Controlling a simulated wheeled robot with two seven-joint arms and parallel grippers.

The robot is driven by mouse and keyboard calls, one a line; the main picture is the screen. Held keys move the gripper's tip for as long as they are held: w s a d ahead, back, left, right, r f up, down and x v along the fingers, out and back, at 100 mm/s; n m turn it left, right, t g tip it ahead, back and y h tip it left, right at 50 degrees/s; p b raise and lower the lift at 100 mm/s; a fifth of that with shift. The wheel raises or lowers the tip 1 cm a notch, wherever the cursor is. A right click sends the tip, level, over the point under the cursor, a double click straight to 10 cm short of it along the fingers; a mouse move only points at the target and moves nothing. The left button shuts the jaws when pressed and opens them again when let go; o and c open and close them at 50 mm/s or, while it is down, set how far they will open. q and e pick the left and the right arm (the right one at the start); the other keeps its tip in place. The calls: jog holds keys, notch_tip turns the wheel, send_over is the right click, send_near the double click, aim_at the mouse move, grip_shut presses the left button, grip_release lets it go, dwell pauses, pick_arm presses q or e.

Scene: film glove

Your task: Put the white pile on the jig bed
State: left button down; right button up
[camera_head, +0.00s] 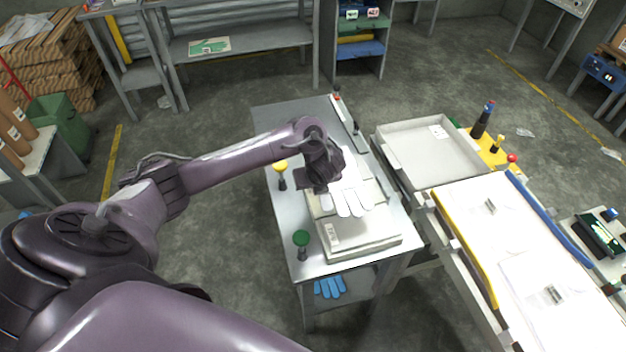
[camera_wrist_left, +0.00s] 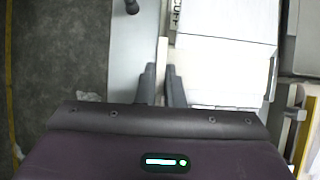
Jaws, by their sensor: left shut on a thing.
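The white pile (camera_head: 348,202), a stack of white gloves with fingers pointing toward the front, is in the middle of the workbench in the head view. My left gripper (camera_head: 322,184) is over its rear left end and shut on it, its jaws mostly hidden by the wrist. The pile lies over a pale, box-like bed (camera_head: 362,240) with a label at its front left, which looks like the jig bed. I cannot tell whether they touch. In the left wrist view, my left fingers (camera_wrist_left: 161,86) are close together beside a bright white surface (camera_wrist_left: 218,70). My right gripper is not in view.
A yellow knob (camera_head: 280,166) and a green knob (camera_head: 301,238) stand on the workbench's left side. A shallow grey tray (camera_head: 436,150) and a white-topped table (camera_head: 515,235) are close on the right. Blue gloves (camera_head: 330,288) lie on the lower shelf.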

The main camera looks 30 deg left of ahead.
pick_arm(q)
jog(key=shift+f+b, duration=2.05)
jog(key=shift+f, duration=0.6)
jog(key=shift+f+b, duration=1.55)
jog(key=shift+f, duration=0.2)
jog(key=c, duration=1.5)
grip_release()
